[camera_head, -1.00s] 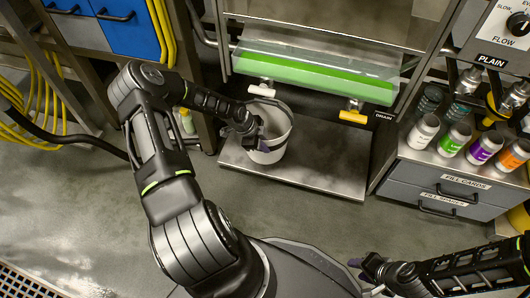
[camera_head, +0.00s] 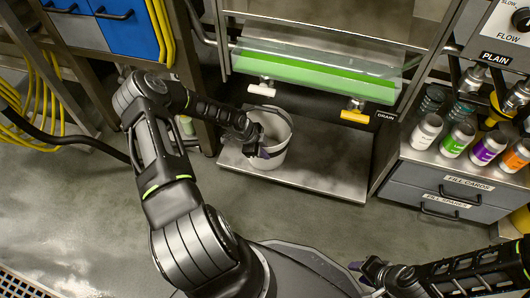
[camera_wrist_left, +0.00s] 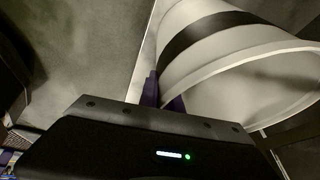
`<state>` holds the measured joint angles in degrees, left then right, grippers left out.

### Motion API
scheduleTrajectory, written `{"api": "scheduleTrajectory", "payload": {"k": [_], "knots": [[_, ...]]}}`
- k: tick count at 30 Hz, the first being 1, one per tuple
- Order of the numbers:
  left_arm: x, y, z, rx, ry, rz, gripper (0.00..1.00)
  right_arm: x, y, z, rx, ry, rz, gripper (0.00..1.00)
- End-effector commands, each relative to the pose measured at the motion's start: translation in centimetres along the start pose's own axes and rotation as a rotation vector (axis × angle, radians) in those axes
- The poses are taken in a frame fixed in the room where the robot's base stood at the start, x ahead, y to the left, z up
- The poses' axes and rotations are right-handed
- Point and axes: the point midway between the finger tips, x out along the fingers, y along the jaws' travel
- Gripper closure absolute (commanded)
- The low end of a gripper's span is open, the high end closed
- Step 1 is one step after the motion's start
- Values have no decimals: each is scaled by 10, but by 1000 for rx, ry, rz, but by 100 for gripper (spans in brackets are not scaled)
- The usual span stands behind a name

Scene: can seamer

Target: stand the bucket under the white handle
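The white bucket (camera_head: 275,155) with a dark band stands upright at the left part of the low metal platform. It is below the white handle (camera_head: 262,89) and a little nearer to me than it. The yellow handle (camera_head: 354,115) is further right. My left gripper (camera_head: 261,151) is at the bucket's near left rim. In the left wrist view its purple fingertips (camera_wrist_left: 163,97) sit close together at the wall of the bucket (camera_wrist_left: 205,60) and look shut on it; the exact contact is partly hidden. My right gripper (camera_head: 364,278) is empty at the lower right, its fingertips apart.
The metal platform (camera_head: 325,175) has clear room right of the bucket. A green trough (camera_head: 315,76) is above the handles. Several bottles (camera_head: 457,140) stand on a drawer cabinet (camera_head: 440,190) at the right. A metal frame with yellow hoses (camera_head: 160,35) is at the left.

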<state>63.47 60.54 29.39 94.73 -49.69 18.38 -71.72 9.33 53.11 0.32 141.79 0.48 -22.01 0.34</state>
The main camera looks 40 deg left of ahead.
Motion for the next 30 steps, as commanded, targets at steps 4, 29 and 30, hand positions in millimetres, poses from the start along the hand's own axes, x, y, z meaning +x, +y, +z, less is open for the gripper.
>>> {"api": "scheduleTrajectory", "payload": {"k": [4, 29, 30], "knots": [[0, 0, 0, 0, 0, 0, 80, 0, 0, 0, 0, 0, 0, 64], [-62, -1, -1, -1, -2, -1, 70, -30, -9, 2, -2, -14, 0, 64], [-71, -2, -1, -1, -2, -2, 70, -34, -10, 3, -2, -16, 0, 64]]}}
